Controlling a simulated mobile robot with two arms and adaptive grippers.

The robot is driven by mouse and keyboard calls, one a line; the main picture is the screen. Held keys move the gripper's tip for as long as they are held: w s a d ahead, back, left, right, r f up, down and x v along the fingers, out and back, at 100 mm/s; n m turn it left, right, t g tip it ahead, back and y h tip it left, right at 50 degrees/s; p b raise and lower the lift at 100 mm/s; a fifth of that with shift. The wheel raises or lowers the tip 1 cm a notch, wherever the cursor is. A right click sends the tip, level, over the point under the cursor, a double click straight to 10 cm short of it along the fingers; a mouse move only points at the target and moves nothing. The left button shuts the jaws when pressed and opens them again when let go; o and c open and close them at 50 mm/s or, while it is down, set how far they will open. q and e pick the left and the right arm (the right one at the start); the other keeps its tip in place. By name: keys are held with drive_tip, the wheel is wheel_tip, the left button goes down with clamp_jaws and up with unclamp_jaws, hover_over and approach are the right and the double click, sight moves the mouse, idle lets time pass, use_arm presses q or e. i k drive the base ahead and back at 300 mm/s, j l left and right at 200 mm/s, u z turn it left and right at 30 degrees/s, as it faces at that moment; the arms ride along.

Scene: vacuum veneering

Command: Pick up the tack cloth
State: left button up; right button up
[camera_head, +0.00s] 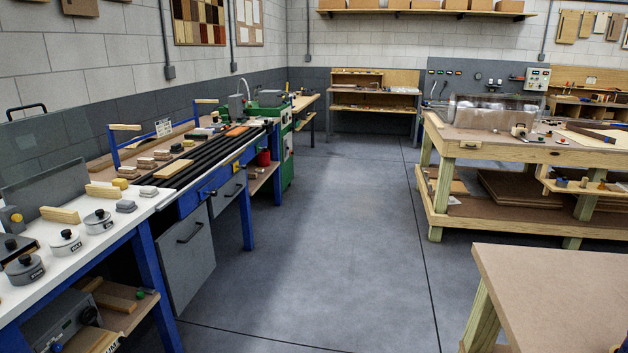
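I cannot make out the tack cloth for certain in the head view. A small flat orange piece (238,131) lies towards the far end of the blue-framed bench on the left; it is too small to tell what it is. Several small grey and tan blocks or pads lie on the same bench, also too small to tell apart. Neither of my grippers is in view.
A white-topped bench (70,262) with several lidded grey pots stands at the near left. The blue-framed bench (190,197) continues behind it. A wooden workbench (480,146) stands at the right, a brown tabletop (560,295) at the near right. The grey floor (320,220) between is clear.

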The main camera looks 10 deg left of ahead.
sight(187, 143)
drive_tip(key=i, duration=1.85)
